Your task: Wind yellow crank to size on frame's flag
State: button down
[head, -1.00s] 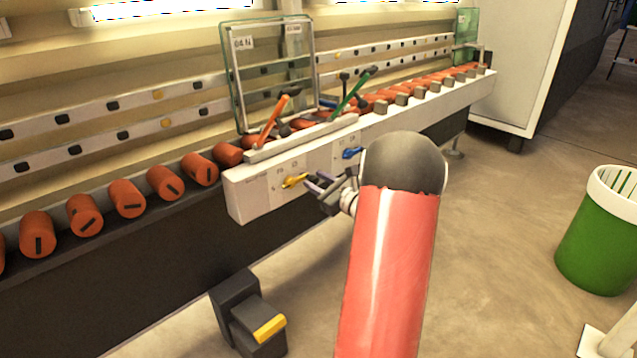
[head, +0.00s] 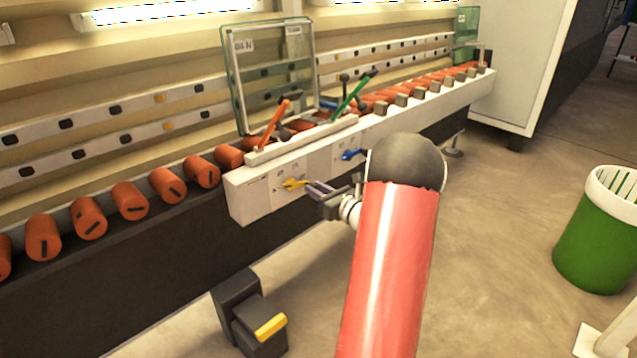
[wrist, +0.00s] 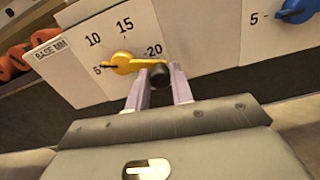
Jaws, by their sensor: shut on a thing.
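The yellow crank (wrist: 122,63) is on the white front panel of the machine, with a dial marked 5, 10, 15 and 20. Its pointed end lies at the left by the 5, and its arm runs right to a dark knob (wrist: 160,75) below the 20. My gripper (wrist: 159,84) is shut on that knob, one finger on each side. In the head view my gripper (head: 313,188) reaches the yellow crank (head: 294,184) from the right. The glass frame (head: 273,73) stands above the panel; its white flag (head: 243,46) is too small to read surely.
A blue crank (wrist: 296,10) with its own dial is to the right. Orange and green levers rise behind the panel, and orange rollers (head: 168,185) line the conveyor. A grey pedal box (head: 250,315) stands on the floor; a green bin (head: 598,235) is at the right.

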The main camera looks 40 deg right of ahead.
jog(key=shift+s+a+f+m+p, duration=0.1)
jog(key=shift+a+f+m+p, duration=0.3)
jog(key=shift+m+p, duration=0.7)
jog(key=shift+a+f+m+p, duration=0.3)
jog(key=shift+f+m+p, duration=0.35)
jog(key=shift+m, duration=0.85)
jog(key=shift+s+a+f+m+p, duration=0.1)
jog(key=shift+a+f+m+p, duration=0.25)
jog(key=shift+m+p, duration=0.8)
jog(key=shift+f+m, duration=0.1)
jog(key=shift+m, duration=0.15)
jog(key=c, duration=1.2)
grip_release()
jog(key=shift+w, duration=0.1)
jog(key=s, duration=0.8)
jog(key=shift+d, duration=0.25)
